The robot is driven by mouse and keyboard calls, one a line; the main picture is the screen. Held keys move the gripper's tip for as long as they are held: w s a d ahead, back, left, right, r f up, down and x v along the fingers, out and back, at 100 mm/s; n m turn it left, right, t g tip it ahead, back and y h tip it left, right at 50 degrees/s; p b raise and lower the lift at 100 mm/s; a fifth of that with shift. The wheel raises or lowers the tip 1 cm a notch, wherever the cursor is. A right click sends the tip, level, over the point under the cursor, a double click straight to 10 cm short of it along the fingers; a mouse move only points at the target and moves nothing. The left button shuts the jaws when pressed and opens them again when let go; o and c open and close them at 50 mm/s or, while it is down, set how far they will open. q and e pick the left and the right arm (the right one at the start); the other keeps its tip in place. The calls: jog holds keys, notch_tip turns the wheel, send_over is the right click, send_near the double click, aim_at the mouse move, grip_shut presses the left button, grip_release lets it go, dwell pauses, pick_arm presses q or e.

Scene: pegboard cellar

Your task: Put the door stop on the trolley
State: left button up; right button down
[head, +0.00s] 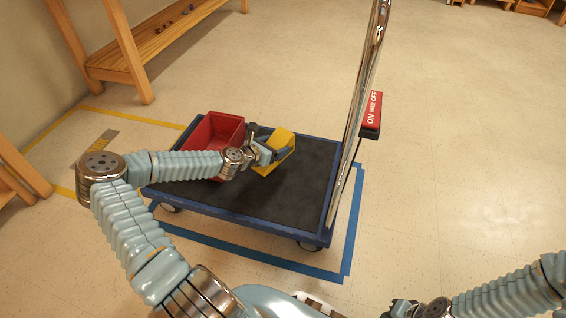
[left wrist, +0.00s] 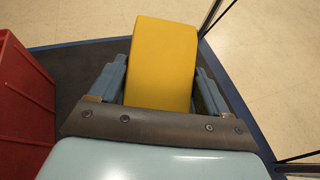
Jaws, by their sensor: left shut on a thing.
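The yellow door stop (head: 277,148) is a wedge-like block between the fingers of my left gripper (head: 268,152), which is shut on it. In the left wrist view the door stop (left wrist: 162,62) shows between the two blue-grey fingers. The trolley (head: 290,195) has a dark deck with a blue edge and a chrome handle at its right. The door stop is over the deck; I cannot tell whether it touches it. Part of my right gripper (head: 400,308) shows at the bottom edge of the head view, its fingers unclear.
A red bin (head: 228,125) stands on the deck to the left of the door stop; it also shows in the left wrist view (left wrist: 22,105). The near and right parts of the deck are bare. A red ON/OFF sign (head: 372,112) is by the handle. Wooden shelving (head: 150,45) stands back left.

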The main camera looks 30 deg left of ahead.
pick_arm(q)
jog(key=w+f, duration=0.1)
jog(key=w+d+f, duration=0.1)
jog(key=f, duration=0.1)
jog(key=d+f+b, duration=0.1)
jog(key=shift+w+d+f, duration=0.15)
jog(key=shift+w+f, duration=0.25)
jog(key=shift+w+f+b, duration=0.15)
jog(key=shift+f+b, duration=0.2)
jog(key=shift+f, duration=1.3)
jog(key=shift+f, duration=0.2)
jog(key=o, duration=1.4)
